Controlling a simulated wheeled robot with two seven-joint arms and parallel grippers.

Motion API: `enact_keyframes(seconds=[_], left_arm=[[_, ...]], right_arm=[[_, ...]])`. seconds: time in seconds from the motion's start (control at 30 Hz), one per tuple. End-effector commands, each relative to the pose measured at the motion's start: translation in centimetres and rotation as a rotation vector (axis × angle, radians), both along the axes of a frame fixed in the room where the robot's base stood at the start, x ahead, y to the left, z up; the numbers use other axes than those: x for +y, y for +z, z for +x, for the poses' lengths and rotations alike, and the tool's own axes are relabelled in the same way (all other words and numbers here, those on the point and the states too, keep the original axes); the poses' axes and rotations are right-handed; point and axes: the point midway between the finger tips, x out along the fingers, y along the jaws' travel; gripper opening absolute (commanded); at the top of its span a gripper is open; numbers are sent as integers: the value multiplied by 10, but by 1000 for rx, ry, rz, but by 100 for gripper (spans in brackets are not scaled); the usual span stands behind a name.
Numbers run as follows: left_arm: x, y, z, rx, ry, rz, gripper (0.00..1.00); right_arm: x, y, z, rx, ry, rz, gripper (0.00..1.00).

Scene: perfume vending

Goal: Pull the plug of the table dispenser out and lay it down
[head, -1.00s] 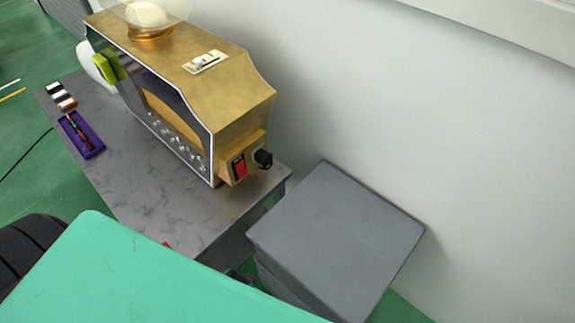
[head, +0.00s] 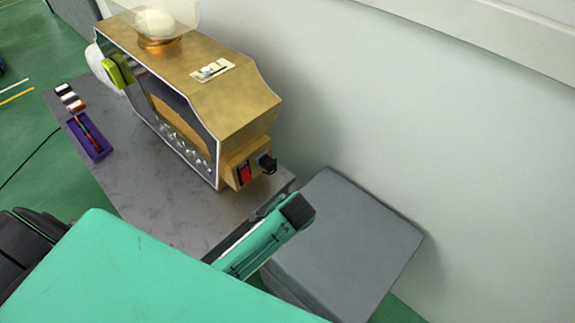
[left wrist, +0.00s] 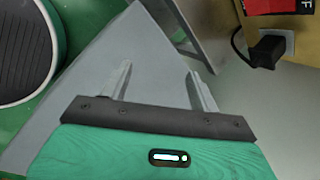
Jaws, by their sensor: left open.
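The gold table dispenser (head: 235,110) stands on a grey table. Its black plug (head: 267,163) sits in the side panel facing the grey box, right of a red switch (head: 244,174). The left wrist view shows the plug (left wrist: 268,50) in a pale socket plate (left wrist: 290,42) at the upper right, with a dark cord. My left gripper (left wrist: 160,68) is open and empty, its two fingers apart. In the head view my left gripper (head: 272,207) is near the table's edge, below the plug and not touching it. My right gripper is out of view.
The grey table (head: 190,215) is bare in front of the dispenser. A purple tray (head: 98,152) and small bottles (head: 70,97) stand at its far left. A grey box (head: 355,235) stands right of the table by the white wall.

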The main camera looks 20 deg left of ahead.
Motion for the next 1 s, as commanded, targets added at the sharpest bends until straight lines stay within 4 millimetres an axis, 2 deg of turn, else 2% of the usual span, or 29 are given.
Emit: enact_keyframes(seconds=[0.03, 0.3, 0.5, 0.73, 1.0], left_arm=[[2, 2, 18, 19, -58, 60, 62], [20, 18, 103, 183, -351, 410, 62], [37, 37, 146, 302, -476, 606, 62], [46, 44, 161, 354, -517, 680, 62], [68, 21, 168, 351, -516, 679, 62]], right_arm=[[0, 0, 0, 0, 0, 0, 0], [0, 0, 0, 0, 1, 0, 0], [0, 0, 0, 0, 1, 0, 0], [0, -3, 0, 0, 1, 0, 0], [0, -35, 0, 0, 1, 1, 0]])
